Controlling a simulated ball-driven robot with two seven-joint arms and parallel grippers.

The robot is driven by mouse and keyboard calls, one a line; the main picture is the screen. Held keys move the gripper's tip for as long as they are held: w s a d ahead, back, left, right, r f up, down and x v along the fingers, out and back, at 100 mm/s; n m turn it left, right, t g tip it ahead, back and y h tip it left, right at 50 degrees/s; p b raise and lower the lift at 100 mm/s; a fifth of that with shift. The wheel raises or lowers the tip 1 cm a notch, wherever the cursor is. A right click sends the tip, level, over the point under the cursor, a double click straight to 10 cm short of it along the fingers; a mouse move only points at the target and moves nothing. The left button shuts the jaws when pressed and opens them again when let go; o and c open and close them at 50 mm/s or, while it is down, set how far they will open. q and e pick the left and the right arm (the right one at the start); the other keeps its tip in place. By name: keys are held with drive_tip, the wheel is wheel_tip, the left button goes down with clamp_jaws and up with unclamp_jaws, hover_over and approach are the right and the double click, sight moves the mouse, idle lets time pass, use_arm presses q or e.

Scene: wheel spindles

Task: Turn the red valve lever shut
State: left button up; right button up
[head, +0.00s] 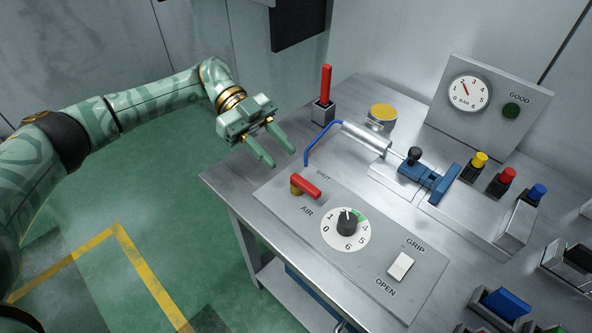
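The red valve lever (306,186) sits on a brass stem on the grey control panel (283,203), between the words SHUT and AIR. Its handle slants down to the right, along the panel's length, and does not point at SHUT. My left gripper (272,160) is open and empty. My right gripper is not in view.
The panel also carries a black dial knob (347,224) and a white GRIP switch (400,267). A blue hose (318,142) and silver cylinder (361,138) lie behind the lever. A red upright handle (326,84) stands at the back left. A gauge box (484,105) stands at the back.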

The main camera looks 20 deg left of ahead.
sight(303, 181)
use_arm(q)
drive_tip(key=x, duration=0.6)
drive_tip(key=shift+d+f, duration=0.1)
drive_tip(key=shift+d, duration=0.05)
clamp_jaws()
